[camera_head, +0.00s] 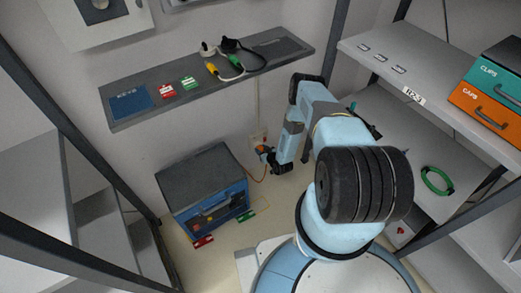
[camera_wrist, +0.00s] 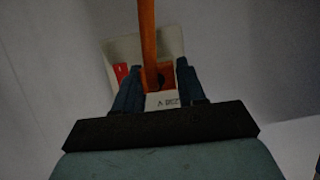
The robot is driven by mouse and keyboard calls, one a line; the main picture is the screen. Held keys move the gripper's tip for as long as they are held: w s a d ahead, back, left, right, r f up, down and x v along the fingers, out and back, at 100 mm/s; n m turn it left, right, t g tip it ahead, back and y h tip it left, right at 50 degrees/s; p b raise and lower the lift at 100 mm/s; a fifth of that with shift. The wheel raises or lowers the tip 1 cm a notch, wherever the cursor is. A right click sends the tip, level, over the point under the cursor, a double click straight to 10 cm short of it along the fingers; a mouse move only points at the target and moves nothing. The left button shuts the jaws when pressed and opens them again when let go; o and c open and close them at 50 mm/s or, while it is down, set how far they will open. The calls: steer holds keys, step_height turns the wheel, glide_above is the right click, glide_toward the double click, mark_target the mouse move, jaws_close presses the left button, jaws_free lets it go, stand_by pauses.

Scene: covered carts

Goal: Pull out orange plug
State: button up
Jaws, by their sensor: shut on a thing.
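The orange plug (camera_wrist: 166,72) is between my gripper's fingers (camera_wrist: 156,80) in the wrist view. The fingers are shut on its sides. An orange cable (camera_wrist: 148,28) runs up from it, and a white label (camera_wrist: 162,99) with dark letters is on its near side. A pale socket plate (camera_wrist: 115,50) with a red part is right behind the plug. I cannot tell whether its pins are in the socket. In the head view my gripper (camera_head: 266,154) is low at the back wall, by the socket plate (camera_head: 257,137). The plug is mostly hidden there.
A dark-topped cart (camera_head: 205,172) with a blue front stands left of my gripper. Above is a grey wall shelf (camera_head: 130,116) with cables and small red and green items. A shelf unit (camera_head: 385,72) on the right holds a teal box and an orange box.

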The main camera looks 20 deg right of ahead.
steer(key=o, duration=1.5)
steer(key=shift+s, duration=0.1)
steer(key=v, duration=1.3)
steer(key=shift+s+d+r, duration=0.1)
steer(key=shift+s, duration=0.15)
